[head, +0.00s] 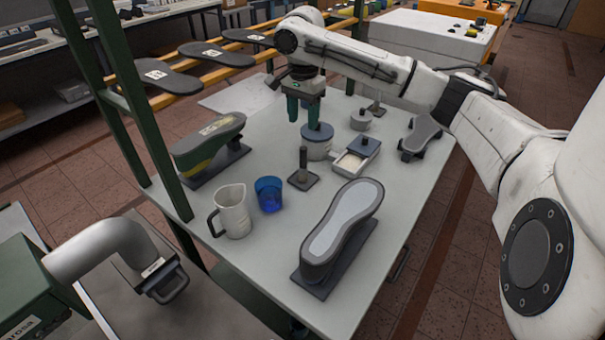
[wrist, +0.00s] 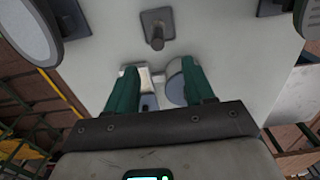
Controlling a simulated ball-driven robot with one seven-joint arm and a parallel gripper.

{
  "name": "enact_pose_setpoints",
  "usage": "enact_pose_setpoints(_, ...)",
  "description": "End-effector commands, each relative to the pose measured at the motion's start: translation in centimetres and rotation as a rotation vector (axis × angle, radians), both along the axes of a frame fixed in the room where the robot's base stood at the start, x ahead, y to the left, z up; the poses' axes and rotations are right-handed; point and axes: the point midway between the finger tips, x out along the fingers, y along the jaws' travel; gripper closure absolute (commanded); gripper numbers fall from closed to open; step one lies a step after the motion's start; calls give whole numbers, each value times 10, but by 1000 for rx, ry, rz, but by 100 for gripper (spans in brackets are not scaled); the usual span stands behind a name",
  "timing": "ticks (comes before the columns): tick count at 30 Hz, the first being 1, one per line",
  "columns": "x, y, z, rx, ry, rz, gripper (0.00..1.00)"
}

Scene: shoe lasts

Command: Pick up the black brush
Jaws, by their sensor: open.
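I cannot make out a clear black brush in either view. My gripper (head: 305,108) points down over the middle of the table, its two green fingers apart and empty. In the head view it hangs above and near a round white pot with a blue-grey lid (head: 317,142). In the wrist view the open fingers of my gripper (wrist: 160,70) frame a round pot (wrist: 175,84) and part of a small box (wrist: 146,84). The gripper body hides what lies lower in that view.
The grey table (head: 270,245) holds a shoe last (head: 340,225), a green-sided last (head: 208,145), a dark last (head: 420,138), a white jug (head: 233,212), a blue cup (head: 269,194), a post on a square base (head: 303,172), a white tray (head: 352,162) and a smaller pot (head: 361,121). A green rack post (head: 150,130) stands left.

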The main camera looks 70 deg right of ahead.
Motion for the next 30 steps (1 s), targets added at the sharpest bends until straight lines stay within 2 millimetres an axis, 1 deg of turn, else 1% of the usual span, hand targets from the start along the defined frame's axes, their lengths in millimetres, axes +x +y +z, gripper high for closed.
enact_pose_setpoints(1,0,0,-7,0,0,0,47)
enact_pose_setpoints(5,0,0,-19,0,2,-1,47)
enact_pose_setpoints(9,0,0,-40,1,2,0,47)
enact_pose_setpoints(12,0,0,-52,0,1,0,47)
enact_pose_setpoints(19,-1,1,-68,-1,2,0,47)
enact_pose_setpoints(27,-2,3,-104,0,2,0,47)
enact_pose_setpoints(30,-2,3,-111,0,1,0,47)
